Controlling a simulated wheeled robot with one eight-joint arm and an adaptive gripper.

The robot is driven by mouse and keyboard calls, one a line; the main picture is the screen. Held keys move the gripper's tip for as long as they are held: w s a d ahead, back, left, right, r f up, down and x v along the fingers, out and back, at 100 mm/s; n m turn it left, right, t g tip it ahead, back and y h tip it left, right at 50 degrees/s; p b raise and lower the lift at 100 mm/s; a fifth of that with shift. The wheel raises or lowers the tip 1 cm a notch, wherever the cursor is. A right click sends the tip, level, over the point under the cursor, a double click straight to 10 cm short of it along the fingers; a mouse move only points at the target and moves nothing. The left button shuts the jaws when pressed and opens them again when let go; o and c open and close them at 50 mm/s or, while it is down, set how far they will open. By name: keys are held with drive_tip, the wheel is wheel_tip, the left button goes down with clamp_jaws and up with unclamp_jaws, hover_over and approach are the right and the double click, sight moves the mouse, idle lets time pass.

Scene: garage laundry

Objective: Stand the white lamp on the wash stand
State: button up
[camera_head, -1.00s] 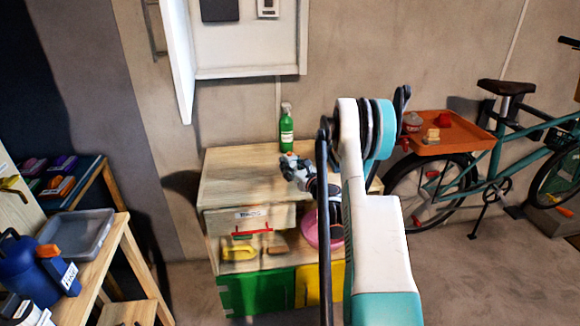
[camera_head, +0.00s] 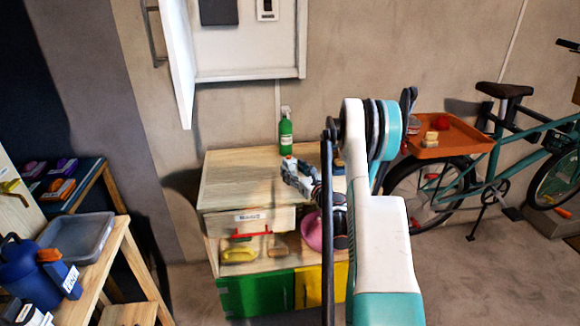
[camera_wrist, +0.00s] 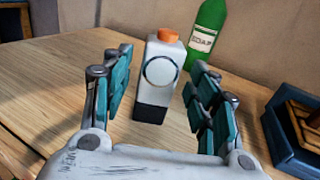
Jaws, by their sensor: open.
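The white lamp (camera_wrist: 162,71) stands upright on the wooden top in the wrist view. It has an orange cap, a round ringed face and a black base. The wash stand (camera_head: 235,178) appears to be the wooden cabinet with a drawer, an open shelf and green and yellow doors. My gripper (camera_wrist: 161,66) is open, its teal-padded fingers on either side of the lamp with visible gaps. In the head view my gripper (camera_head: 300,178) is low over the stand's top, and the lamp is small and hard to make out at its tips.
A green soap bottle (camera_head: 286,131) stands behind the lamp; it also shows in the wrist view (camera_wrist: 207,33). A dark blue tray (camera_wrist: 290,130) is at the right. The top's left part is clear. An open wall cabinet (camera_head: 245,75) hangs above. A bicycle with an orange tray (camera_head: 455,145) is right.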

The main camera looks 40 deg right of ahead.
sight(292, 169)
drive_tip(key=shift+s+a+b, duration=0.2)
drive_tip(key=shift+s, duration=0.85)
drive_tip(key=shift+s+a+b, duration=0.15)
drive_tip(key=shift+s+b, duration=0.05)
drive_tip(key=shift+s, duration=0.8)
